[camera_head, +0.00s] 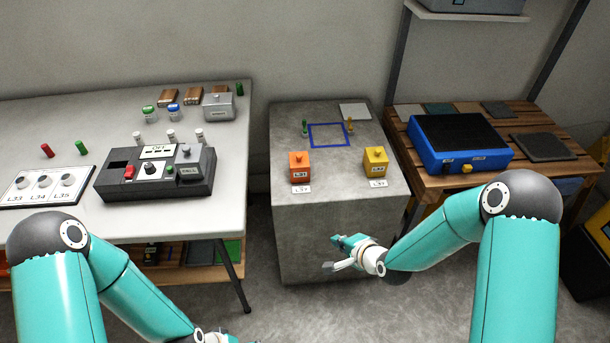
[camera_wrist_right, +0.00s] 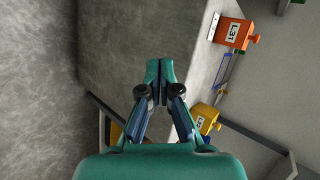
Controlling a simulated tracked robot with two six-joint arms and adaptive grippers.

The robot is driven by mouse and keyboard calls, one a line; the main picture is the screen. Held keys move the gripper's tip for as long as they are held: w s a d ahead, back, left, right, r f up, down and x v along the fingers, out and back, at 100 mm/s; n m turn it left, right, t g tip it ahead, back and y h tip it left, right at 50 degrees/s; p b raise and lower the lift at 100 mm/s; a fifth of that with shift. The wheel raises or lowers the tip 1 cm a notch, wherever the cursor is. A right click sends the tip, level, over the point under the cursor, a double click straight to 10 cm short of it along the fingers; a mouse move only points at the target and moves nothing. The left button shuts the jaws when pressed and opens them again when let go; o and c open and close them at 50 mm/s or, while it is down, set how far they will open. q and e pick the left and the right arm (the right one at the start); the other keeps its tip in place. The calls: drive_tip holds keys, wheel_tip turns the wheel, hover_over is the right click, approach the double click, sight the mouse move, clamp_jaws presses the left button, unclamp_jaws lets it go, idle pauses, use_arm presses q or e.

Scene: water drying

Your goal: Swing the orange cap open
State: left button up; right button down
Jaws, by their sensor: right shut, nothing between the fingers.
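The orange cap (camera_head: 299,165) is a small orange block marked L31 with a knob on top. It sits at the front left of the grey concrete block's top (camera_head: 335,187) and looks closed. It also shows at the upper right of the right wrist view (camera_wrist_right: 232,33). My right gripper (camera_head: 335,252) is in front of the concrete block, below its top edge and apart from the orange cap. Its fingers meet with nothing between them in the right wrist view (camera_wrist_right: 158,75). My left gripper (camera_head: 222,337) is mostly cut off at the bottom edge.
A yellow block (camera_head: 376,162) with a knob stands right of the orange cap. A blue square outline (camera_head: 328,146) and small pegs lie behind. A left table (camera_head: 225,180) holds a dark control box (camera_head: 200,182); a right wooden table holds a blue case (camera_head: 432,155).

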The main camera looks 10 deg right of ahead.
drive_tip(key=w+m+t+b, duration=0.1)
drive_tip(key=w+t+b, duration=0.2)
drive_tip(key=w+b, duration=0.35)
drive_tip(key=t+y+b, duration=0.3)
drive_tip(key=t+b, duration=0.2)
drive_tip(key=b, duration=1.2)
approach(301, 158)
drive_tip(key=shift+n, duration=0.5)
drive_tip(key=b+x, duration=0.2)
drive_tip(key=x, duration=0.3)
drive_tip(key=shift+a, duration=0.1)
use_arm(q)
wheel_tip(301, 158, down, 28)
use_arm(e)
drive_tip(key=shift+x, duration=1.05)
